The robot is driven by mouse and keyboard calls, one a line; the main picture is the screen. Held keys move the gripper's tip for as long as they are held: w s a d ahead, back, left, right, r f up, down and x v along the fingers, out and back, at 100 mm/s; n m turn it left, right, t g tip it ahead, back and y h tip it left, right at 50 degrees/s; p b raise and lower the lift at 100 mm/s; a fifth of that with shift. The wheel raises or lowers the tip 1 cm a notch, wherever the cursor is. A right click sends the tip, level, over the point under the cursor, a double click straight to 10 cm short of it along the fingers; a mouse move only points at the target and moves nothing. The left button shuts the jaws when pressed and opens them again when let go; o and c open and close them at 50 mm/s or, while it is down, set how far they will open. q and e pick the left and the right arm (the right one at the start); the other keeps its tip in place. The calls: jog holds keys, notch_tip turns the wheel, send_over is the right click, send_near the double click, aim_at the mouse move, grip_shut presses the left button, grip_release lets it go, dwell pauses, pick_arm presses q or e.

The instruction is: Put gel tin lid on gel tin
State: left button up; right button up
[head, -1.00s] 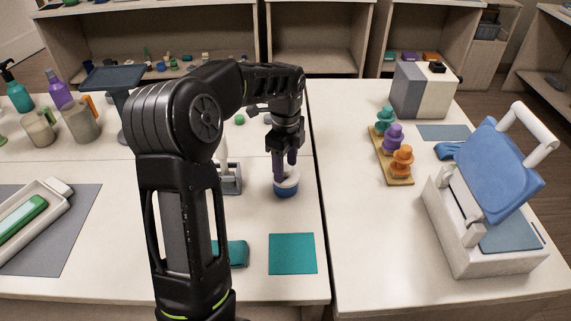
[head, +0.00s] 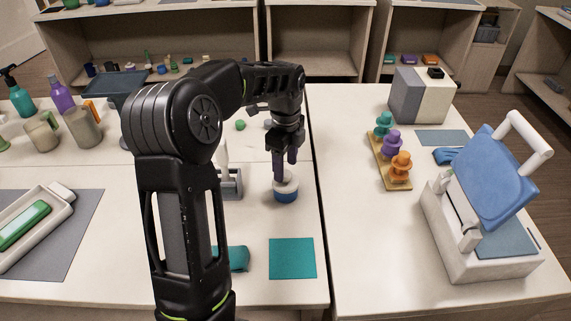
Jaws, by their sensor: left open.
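A small round tin with a blue body (head: 286,196) stands on the white table, near its right edge. A white round top (head: 289,185) shows on it; I cannot tell whether this is a lid lying fully flat or the tin's own rim. My left gripper (head: 285,173) points down from above, its dark purple fingers open. One finger is at the near left side of the white top and the other is behind it. The fingers hide part of the white top, and contact is unclear. My right gripper is not in view.
A teal mat (head: 292,258) lies in front of the tin. A grey holder (head: 230,184) stands just left of it, partly behind my arm. A gap separates this table from the right one, which bears a wooden peg board (head: 388,172) and a blue-and-white press (head: 480,240).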

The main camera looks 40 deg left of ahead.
pick_arm(q)
jog(key=shift+r+p, duration=1)
jog(key=shift+r, duration=1.75)
notch_tip(320, 180, up, 8)
jog(key=shift+f, duration=0.25)
